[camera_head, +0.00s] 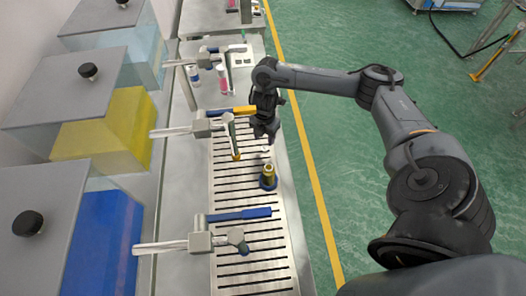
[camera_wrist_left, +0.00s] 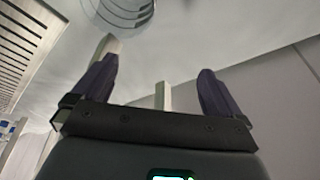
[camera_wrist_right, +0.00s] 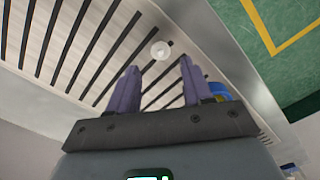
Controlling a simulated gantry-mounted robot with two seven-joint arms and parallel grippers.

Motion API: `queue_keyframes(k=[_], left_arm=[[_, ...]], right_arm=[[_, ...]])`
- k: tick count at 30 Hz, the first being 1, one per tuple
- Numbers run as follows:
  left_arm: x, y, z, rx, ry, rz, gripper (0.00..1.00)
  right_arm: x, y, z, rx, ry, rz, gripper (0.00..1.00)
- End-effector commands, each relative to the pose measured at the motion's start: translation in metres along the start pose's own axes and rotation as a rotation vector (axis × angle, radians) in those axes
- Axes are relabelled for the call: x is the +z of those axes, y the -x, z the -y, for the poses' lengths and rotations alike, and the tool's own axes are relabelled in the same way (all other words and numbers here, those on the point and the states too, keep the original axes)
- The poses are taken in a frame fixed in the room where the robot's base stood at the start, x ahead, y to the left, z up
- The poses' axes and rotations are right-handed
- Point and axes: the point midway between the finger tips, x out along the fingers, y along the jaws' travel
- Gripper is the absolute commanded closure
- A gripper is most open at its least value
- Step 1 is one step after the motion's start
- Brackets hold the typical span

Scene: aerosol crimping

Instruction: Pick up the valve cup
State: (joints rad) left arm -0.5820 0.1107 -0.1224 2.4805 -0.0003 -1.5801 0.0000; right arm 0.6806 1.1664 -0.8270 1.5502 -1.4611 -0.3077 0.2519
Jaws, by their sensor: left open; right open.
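The valve cup, a small whitish round piece, lies on the slotted metal bench top; in the right wrist view (camera_wrist_right: 160,50) it shows just beyond and between my fingertips. In the head view it is a small pale spot (camera_head: 265,149) right below my right gripper (camera_head: 265,138). My right gripper points down, open and empty, its fingers (camera_wrist_right: 158,75) apart from the cup. My left gripper (camera_wrist_left: 158,75) shows only in its own wrist view, open and empty, away from the cup.
A gold can (camera_head: 268,171) stands in a blue holder (camera_head: 268,184) close to my right gripper. Lidded yellow (camera_head: 130,125) and blue (camera_head: 105,235) tanks stand at left.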

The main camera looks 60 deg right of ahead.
Motion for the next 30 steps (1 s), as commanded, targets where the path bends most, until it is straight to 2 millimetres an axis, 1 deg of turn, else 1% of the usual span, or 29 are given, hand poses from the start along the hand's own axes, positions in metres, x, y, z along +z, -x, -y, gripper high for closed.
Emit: queue_keyframes(k=[1,5,8,11,19,21,27,28,30], left_arm=[[0.001,-0.003,0.000,0.000,0.000,0.000,0.00],[0.001,-0.004,0.000,-0.001,-0.001,0.000,0.00],[0.003,-0.007,0.001,-0.004,-0.003,0.001,0.00],[0.004,-0.013,0.002,-0.006,-0.005,0.001,0.00],[0.005,-0.013,0.004,-0.013,-0.012,0.002,0.00],[0.005,-0.013,0.004,-0.013,-0.012,0.002,0.00],[0.004,-0.013,0.004,-0.012,-0.011,0.001,0.00],[0.004,-0.013,0.004,-0.012,-0.010,0.001,0.00],[0.004,-0.013,0.004,-0.011,-0.009,0.000,0.00]], right_arm=[[0.000,-0.005,0.000,0.000,-0.001,0.000,0.50],[0.000,-0.008,0.000,0.001,0.000,0.001,0.50],[0.000,-0.014,0.001,0.000,0.001,-0.001,0.50],[-0.001,-0.026,0.002,-0.001,0.000,-0.002,0.50],[0.000,-0.055,0.002,0.001,0.000,-0.001,0.50],[0.001,-0.058,0.002,0.001,0.000,0.000,0.50],[0.001,-0.058,0.002,0.002,0.001,0.001,0.50],[0.001,-0.058,0.002,0.002,0.001,0.001,0.53],[0.001,-0.058,0.002,0.002,0.001,0.001,0.64]])
